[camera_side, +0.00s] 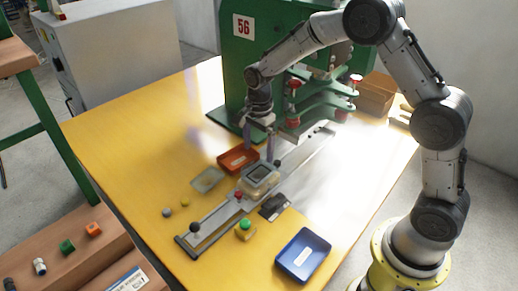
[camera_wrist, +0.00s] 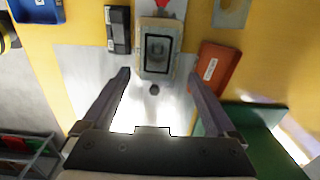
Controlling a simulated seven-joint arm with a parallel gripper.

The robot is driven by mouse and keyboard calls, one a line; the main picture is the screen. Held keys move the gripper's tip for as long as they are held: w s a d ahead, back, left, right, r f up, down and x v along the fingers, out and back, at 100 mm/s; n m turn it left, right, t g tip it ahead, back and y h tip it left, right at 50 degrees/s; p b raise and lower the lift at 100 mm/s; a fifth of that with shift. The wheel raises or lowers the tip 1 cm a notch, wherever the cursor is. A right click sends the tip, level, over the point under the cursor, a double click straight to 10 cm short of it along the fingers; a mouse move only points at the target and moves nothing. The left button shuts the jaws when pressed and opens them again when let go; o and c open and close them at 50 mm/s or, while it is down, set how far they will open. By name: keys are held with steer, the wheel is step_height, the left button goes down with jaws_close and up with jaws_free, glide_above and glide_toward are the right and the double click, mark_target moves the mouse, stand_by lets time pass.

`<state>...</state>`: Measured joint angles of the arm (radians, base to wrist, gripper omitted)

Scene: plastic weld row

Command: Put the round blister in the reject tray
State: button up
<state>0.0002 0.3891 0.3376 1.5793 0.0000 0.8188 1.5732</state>
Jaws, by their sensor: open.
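A flat grey, translucent piece with a rounded patch (camera_side: 208,180) lies on the yellow table left of the red tray; it looks like the round blister, and is partly cut off at the top of the wrist view (camera_wrist: 232,10). The red tray (camera_side: 228,164) stands behind it and also shows in the wrist view (camera_wrist: 216,70). A blue tray (camera_side: 304,262) stands at the front right. Both trays have white labels too small to read, so I cannot tell which is the reject tray. My gripper (camera_side: 260,148) is open and empty, above the rail near the red tray; its fingers spread wide in the wrist view (camera_wrist: 159,76).
A pale nest with a dark rectangular frame (camera_side: 260,176) sits on the metal slide rail (camera_side: 215,218). The green press (camera_side: 265,45) stands behind. A black box (camera_side: 274,207), a green button (camera_side: 244,229) and small knobs lie nearby.

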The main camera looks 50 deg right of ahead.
mark_target(259, 167)
steer(key=shift+s+f, duration=0.15)
steer(key=shift+f, duration=3.75)
steer(key=c, duration=0.8)
steer(key=shift+r, duration=0.15)
steer(key=shift+r, duration=2.15)
steer(key=shift+r, duration=0.1)
steer(key=shift+r, duration=2.4)
